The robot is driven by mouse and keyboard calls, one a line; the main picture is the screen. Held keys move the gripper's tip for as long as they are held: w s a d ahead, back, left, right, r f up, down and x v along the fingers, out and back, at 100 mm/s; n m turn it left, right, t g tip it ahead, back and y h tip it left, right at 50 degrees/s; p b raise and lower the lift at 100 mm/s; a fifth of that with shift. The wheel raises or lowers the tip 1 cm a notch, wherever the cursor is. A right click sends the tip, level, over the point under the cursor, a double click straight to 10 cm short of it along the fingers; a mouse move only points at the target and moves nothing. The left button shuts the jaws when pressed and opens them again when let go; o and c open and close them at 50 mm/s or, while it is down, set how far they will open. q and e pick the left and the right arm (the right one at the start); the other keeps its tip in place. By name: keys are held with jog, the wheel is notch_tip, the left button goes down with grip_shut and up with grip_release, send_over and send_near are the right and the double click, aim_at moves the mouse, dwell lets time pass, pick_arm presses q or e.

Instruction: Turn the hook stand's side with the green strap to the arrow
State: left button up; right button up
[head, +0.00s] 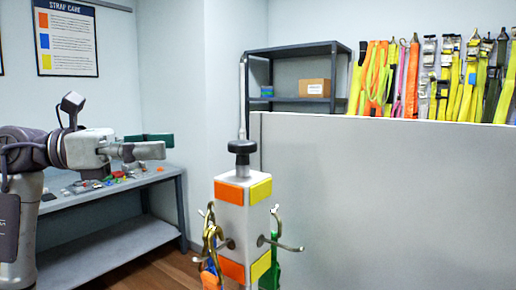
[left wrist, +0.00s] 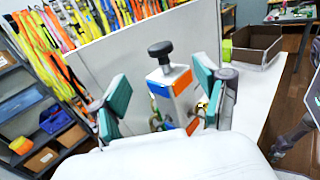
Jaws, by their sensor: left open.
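The hook stand (head: 232,208) is a white square post with a black knob (head: 241,147) on top. Its two sides facing the head camera bear orange and yellow patches. A green strap (head: 270,270) hangs at its right side, and yellow, orange and blue straps (head: 211,250) hang at its left. My left gripper (head: 160,145) is open and empty, up and left of the stand in the head view. In the left wrist view the stand's knob (left wrist: 160,48) shows between and beyond the spread fingers (left wrist: 161,97). I see no arrow. My right gripper is not in view.
A pale grey partition (head: 390,190) stands behind the stand, with many straps (head: 440,80) hanging beyond it. A grey workbench (head: 110,190) with small parts is at the left. A dark open box (left wrist: 256,46) rests on a white surface in the left wrist view.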

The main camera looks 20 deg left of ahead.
pick_arm(q)
jog(key=p, duration=0.2)
send_near(242, 142)
jog(key=x, duration=0.2)
jog(key=p+x, duration=0.2)
jog(key=x, duration=0.5)
jog(key=shift+w+d, duration=0.1)
jog(key=shift+d, duration=0.05)
jog(key=shift+w+d+f, duration=0.1)
jog(key=shift+w+d, duration=0.1)
jog(key=shift+d, duration=0.2)
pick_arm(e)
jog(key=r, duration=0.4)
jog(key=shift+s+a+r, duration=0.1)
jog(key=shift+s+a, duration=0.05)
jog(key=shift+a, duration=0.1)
pick_arm(q)
jog(key=shift+a, duration=0.1)
grip_shut()
